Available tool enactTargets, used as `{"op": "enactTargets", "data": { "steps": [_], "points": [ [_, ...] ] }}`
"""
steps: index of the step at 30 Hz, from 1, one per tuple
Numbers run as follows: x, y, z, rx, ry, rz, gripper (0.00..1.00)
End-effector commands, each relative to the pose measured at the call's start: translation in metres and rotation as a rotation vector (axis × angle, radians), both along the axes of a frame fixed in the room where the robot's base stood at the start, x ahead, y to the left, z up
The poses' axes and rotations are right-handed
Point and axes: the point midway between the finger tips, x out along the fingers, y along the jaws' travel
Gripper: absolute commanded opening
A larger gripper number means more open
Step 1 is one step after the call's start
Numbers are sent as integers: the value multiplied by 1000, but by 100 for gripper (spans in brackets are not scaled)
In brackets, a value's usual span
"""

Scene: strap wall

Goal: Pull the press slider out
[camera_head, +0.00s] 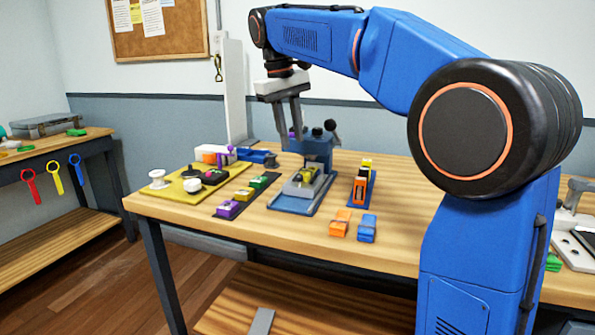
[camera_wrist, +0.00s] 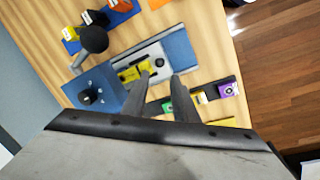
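The blue press (camera_head: 319,146) stands on the table, with a black-knobbed lever on top. Its head also shows in the wrist view (camera_wrist: 92,90). The grey press slider (camera_head: 296,189) sits on a blue base plate (camera_head: 290,206) at the front of the press, with a yellow-and-black strap piece on it. The slider shows in the wrist view (camera_wrist: 155,50). My gripper (camera_head: 290,146) points down above the slider area, beside the press head. In the wrist view my gripper (camera_wrist: 162,75) has its fingers apart with nothing clearly between them. Contact with the slider cannot be told.
A dark strip with several colored blocks (camera_head: 243,194) lies left of the press, and a yellow tray (camera_head: 180,192) farther left. Orange (camera_head: 340,222) and blue (camera_head: 367,228) pieces lie in front. The front table edge is clear.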

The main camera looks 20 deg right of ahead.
Motion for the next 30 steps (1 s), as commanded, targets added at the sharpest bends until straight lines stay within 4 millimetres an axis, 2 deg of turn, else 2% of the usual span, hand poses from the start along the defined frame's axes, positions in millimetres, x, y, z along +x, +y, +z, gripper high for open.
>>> {"op": "enactTargets", "data": {
  "steps": [9, 15, 21, 30],
  "points": [
    [3, -11, -56, 0, 3, -1, 26],
    [5, -16, -86, 0, 2, 0, 26],
    [7, -19, -103, 0, 0, 0, 26],
    [7, -20, -107, 0, 0, 0, 26]
  ]
}}
